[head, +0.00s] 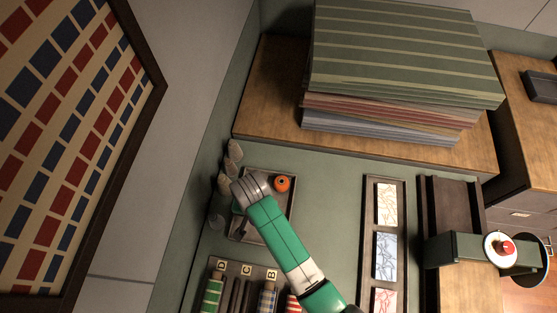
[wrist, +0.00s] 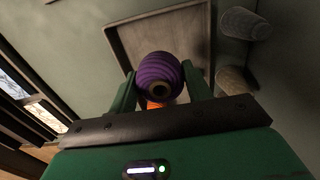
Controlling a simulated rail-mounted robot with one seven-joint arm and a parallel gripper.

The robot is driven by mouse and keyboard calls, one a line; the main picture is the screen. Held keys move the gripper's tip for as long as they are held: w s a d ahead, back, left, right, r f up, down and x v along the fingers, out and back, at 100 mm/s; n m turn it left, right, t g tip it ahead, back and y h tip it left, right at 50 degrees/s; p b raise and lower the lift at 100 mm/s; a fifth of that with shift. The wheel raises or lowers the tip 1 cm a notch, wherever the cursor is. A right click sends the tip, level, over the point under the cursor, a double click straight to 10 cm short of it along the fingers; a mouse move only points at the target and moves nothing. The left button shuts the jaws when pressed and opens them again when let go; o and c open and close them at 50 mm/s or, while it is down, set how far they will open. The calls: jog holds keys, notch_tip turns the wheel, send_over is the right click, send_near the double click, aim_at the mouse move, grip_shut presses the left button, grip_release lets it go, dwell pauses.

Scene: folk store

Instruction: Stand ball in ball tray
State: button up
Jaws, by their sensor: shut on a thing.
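A purple ridged ball (wrist: 160,78) with a pale-rimmed dark hole is between the green fingers of my gripper (wrist: 159,84), which is shut on it. In the head view my gripper (head: 238,208) is over the left side of the ball tray, and the purple ball is hidden there. The ball tray (head: 281,210) is shallow, square and brown-grey. It also shows behind the ball in the wrist view (wrist: 190,32). An orange ball (head: 282,183) with a dark centre sits in its upper right part. An orange patch (wrist: 157,104) shows below the purple ball.
Several grey cone-like things (head: 233,150) stand left of the tray. A lettered rack (head: 245,267) with patterned rolls lies below it. A tray of patterned cards (head: 386,205) is to the right. Stacked striped cloths (head: 400,60) are on a wooden shelf (head: 270,95) above. Green surface between tray and cards is clear.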

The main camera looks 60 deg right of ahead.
jog(key=f, duration=0.4)
jog(key=f+b, duration=0.1)
jog(key=f, duration=0.1)
jog(key=shift+a, duration=0.3)
jog(key=shift+d+f+b, duration=0.1)
jog(key=shift+f+b, duration=0.25)
jog(key=shift+f, duration=1.7)
jog(key=shift+f, duration=0.2)
jog(key=o, duration=0.7)
jog(key=shift+r, duration=0.15)
notch_tip(320, 180, up, 12)
jog(key=shift+r+p, duration=0.1)
jog(key=shift+p, duration=0.9)
